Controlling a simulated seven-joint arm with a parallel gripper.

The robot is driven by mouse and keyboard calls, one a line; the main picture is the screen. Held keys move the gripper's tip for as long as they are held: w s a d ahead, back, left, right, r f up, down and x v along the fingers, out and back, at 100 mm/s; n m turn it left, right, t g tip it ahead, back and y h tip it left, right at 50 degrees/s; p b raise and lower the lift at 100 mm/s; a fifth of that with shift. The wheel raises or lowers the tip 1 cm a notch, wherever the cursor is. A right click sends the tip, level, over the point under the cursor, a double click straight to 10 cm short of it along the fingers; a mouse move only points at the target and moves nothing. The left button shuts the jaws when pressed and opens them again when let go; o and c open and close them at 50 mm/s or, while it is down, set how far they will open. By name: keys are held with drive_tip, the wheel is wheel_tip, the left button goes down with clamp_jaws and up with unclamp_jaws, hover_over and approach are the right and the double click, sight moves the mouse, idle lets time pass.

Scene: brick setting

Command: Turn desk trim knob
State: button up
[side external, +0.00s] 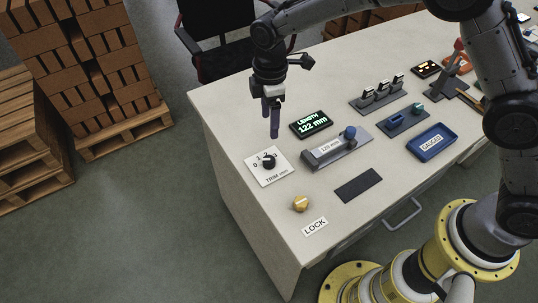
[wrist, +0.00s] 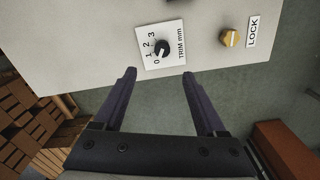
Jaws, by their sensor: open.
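The trim knob (side external: 268,161) is a small black knob on a white plate (side external: 279,179) marked TRIM mm, near the desk's left edge. In the wrist view the knob (wrist: 163,47) sits on its plate, with a light pointer mark toward the 0 and the digits 1, 2 and 3 beside it. My gripper (side external: 270,120) hangs above the desk, pointing down, behind the trim plate in the side view. In the wrist view my gripper (wrist: 160,72) is open and empty, its two dark fingers apart. The knob lies beyond the fingertips and is not touched.
A yellow knob (side external: 300,203) with a LOCK label (side external: 315,226) is on the desk (side external: 225,120) near the front. A display (side external: 311,124) reading LENGTH 122 mm and a grey slide block (side external: 335,150) stand right of the trim plate. A blue tray (side external: 431,142) is farther right.

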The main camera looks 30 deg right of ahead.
sight(269, 159)
drive_tip(key=f, duration=1.4)
drive_tip(key=shift+s+a, duration=0.15)
drive_tip(key=shift+a, duration=0.05)
drive_tip(key=shift+c, duration=0.2)
clamp_jaws()
